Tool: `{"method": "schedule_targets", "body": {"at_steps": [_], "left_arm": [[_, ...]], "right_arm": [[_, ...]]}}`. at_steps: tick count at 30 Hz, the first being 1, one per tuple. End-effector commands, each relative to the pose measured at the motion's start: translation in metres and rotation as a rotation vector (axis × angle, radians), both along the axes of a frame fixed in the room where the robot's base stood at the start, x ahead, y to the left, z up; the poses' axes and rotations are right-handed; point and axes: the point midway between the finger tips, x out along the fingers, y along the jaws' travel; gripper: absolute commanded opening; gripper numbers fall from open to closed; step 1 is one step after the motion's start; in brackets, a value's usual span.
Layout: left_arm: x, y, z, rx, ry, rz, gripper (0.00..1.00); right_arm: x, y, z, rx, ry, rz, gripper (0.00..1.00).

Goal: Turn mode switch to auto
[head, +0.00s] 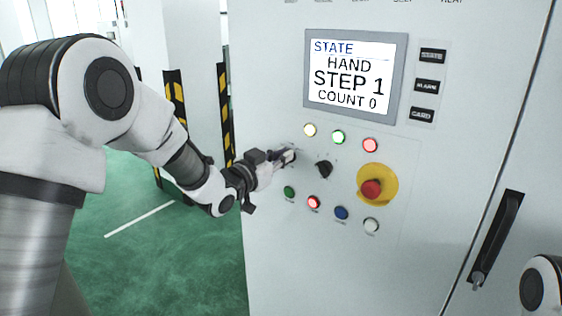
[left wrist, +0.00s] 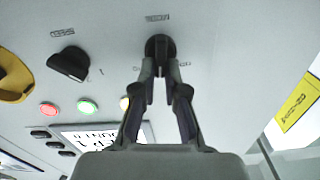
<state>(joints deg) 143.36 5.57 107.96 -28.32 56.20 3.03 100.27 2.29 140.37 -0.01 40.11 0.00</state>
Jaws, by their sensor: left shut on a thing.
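The mode switch, a black rotary knob (left wrist: 158,46) on the pale cabinet panel, shows in the left wrist view between my fingertips. In the head view my gripper hides most of it. My left gripper (head: 289,156) reaches the panel from the left, and its two fingers (left wrist: 161,82) are shut on the knob's grip. The display (head: 350,76) reads STATE, HAND, STEP 1, COUNT 0. My right gripper is not in view.
A second black knob (head: 324,169) is just right of my gripper. Lit yellow, green and red lamps (head: 338,137) sit above. A red emergency button (head: 371,189) on yellow is to the right, and several coloured buttons (head: 313,202) are below. A door handle (head: 496,238) is at far right.

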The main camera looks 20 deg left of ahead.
Motion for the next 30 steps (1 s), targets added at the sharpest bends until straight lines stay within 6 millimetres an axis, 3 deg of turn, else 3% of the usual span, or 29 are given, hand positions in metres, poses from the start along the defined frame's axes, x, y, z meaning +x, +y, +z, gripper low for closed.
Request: {"method": "schedule_targets", "body": {"at_steps": [15,30], "left_arm": [[-0.002,-0.006,-0.007,0.397,-0.149,0.001,0.0],[-0.003,-0.008,-0.005,0.6,-0.22,0.0,0.0]], "right_arm": [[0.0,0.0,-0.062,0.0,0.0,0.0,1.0],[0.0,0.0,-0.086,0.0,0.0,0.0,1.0]]}}
